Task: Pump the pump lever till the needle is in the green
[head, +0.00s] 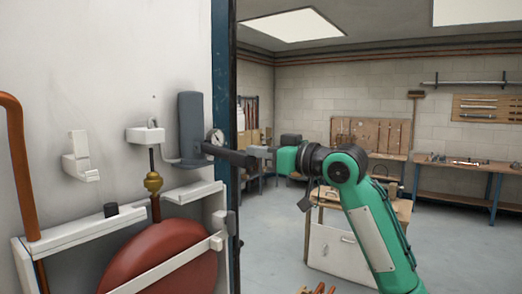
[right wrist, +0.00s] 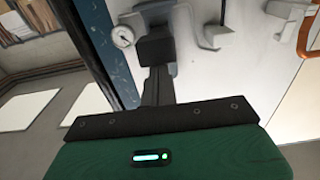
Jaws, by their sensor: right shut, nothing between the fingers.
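The pump (head: 190,125) is a dark grey upright body on the white wall panel. Its pump lever (head: 230,155) is a thick dark bar sticking out to the right, tilted slightly down. The round white gauge (head: 217,137) sits beside the pump; it also shows in the right wrist view (right wrist: 122,36). Its needle and green zone are too small to read. My right gripper (head: 258,151) is shut and empty at the lever's free end; I cannot tell whether it touches. In the right wrist view the shut fingers (right wrist: 155,72) point at the dark lever end (right wrist: 157,48). My left gripper is not in view.
A red round tank (head: 165,258) sits in a white frame below the pump. A copper pipe (head: 18,170) runs down the left. A blue post (head: 222,70) edges the panel. A wooden-topped cabinet (head: 335,250) stands behind my right arm; open floor lies around it.

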